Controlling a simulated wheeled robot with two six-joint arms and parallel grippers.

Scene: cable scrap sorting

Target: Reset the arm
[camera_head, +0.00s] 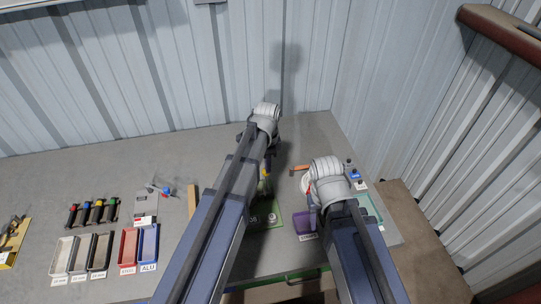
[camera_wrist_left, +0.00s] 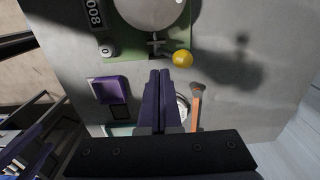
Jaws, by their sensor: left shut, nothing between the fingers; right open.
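My left arm reaches up the middle of the head view, and its wrist hides most of the left gripper (camera_head: 267,160). In the left wrist view the left gripper (camera_wrist_left: 165,74) has its two dark fingers pressed together, with nothing between them. It hangs above the table, near a purple tray and a yellow ball. My right arm reaches in at the lower right. The right gripper (camera_head: 312,212) is mostly hidden behind its wrist, near the purple tray (camera_head: 306,222), and is open.
Labelled bins (camera_head: 148,243) and a rack of colored items (camera_head: 93,212) stand at left. A corrugated wall (camera_head: 180,60) closes the back.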

